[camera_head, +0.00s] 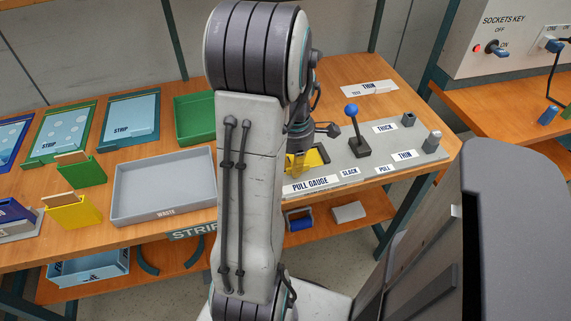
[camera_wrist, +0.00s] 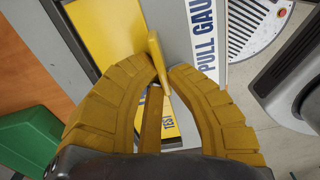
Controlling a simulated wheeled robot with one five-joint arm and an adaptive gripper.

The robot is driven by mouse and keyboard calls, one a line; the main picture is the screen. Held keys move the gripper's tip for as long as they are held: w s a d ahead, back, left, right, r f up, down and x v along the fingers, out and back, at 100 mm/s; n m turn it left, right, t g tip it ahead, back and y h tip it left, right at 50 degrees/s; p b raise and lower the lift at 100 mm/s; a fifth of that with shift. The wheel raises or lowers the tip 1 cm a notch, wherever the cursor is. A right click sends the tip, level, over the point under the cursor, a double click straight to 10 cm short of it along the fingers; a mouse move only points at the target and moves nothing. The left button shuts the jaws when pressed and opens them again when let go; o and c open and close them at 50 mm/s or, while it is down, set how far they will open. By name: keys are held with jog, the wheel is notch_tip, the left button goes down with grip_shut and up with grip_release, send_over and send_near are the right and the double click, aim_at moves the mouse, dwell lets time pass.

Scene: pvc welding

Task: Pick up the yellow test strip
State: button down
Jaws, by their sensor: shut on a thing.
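The yellow test strip (camera_wrist: 155,52) is a thin upright piece between the tips of my gripper (camera_wrist: 163,76) in the wrist view.
A blue-knobbed lever (camera_head: 352,118) stands on the grey gauge plate to the right. A sockets panel (camera_head: 506,28) is at the upper right.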

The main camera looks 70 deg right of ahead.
jog(key=shift+r, duration=0.1)
dwell(0.3)
notch_tip(320, 180, up, 19)
jog(key=p, duration=0.4)
dwell(0.4)
jog(key=shift+r+p, duration=0.2)
jog(key=shift+p, duration=0.45)
jog(key=shift+r+p, duration=0.8)
